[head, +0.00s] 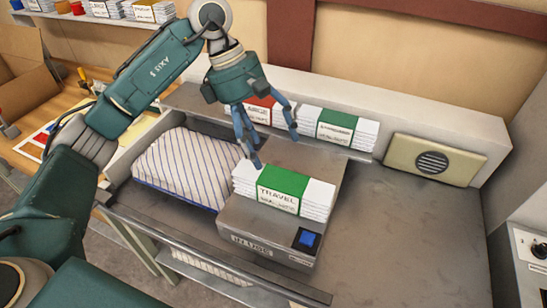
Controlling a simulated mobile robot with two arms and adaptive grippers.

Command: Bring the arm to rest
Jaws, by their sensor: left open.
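My left arm comes in from the left, and its gripper (265,132) hangs over the workbench with its fingers spread. The gripper is open and holds nothing that I can see. Its fingers are above and behind a white stack with a green band marked TRAVEL (284,189). A striped pillow (187,166) lies to the left of the box, below the forearm. My right gripper is not in view.
A shelf at the back holds a green-banded stack (340,128) and a red-banded stack (262,108), partly hidden by the gripper. A beige panel with a round grille (433,161) is at the right. The grey bench top (410,235) is clear at right. A cardboard box (25,75) stands far left.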

